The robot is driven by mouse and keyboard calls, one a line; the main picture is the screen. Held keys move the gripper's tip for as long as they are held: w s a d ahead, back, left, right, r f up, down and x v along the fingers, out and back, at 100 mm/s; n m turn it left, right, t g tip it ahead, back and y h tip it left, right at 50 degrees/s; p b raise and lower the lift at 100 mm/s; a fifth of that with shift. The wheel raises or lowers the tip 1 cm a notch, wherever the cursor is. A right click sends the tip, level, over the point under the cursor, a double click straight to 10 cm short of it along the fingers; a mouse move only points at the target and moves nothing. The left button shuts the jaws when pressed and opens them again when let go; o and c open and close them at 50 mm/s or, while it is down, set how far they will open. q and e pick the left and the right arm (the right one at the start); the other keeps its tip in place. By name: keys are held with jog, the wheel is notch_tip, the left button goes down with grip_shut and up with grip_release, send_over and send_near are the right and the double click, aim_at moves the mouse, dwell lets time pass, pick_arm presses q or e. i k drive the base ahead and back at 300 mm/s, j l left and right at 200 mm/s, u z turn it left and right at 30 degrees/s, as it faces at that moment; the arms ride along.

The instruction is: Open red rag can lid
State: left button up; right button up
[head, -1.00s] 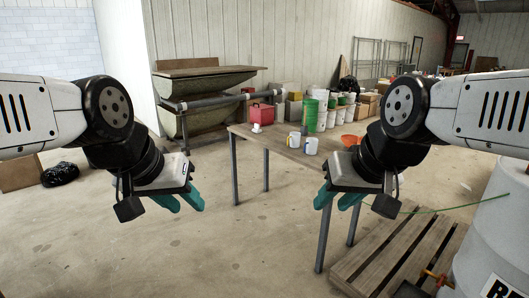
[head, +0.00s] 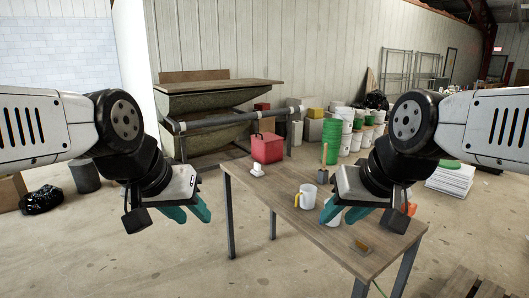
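The red rag can (head: 267,148) stands at the far left end of the wooden table (head: 285,195). It is a red box-like can, and its lid looks shut. My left gripper (head: 190,214) hangs in the air to the left of the table, with its teal fingers apart and nothing between them. My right gripper (head: 340,215) is over the right part of the table, its teal fingers apart and partly in front of a white mug. Both grippers are well short of the can.
The hull mould (head: 215,110) stands behind. White buckets (head: 350,130) are at the back right. Floor left of the table is clear.

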aim_at(266, 137)
jog(key=i+l, duration=0.55)
jog(key=i+j+z, duration=0.15)
jog(key=z, duration=0.25)
jog(key=i+j+z, duration=0.15)
jog(key=z, duration=0.2)
jog(key=i+j+z, duration=0.1)
jog(key=z, duration=0.3)
jog(key=i+j+z, duration=0.2)
jog(key=j, duration=0.55)
jog(key=j+z, duration=0.15)
jog(key=j, duration=0.6)
jog(key=i+j+z, duration=0.2)
jog(key=j, duration=1.2)
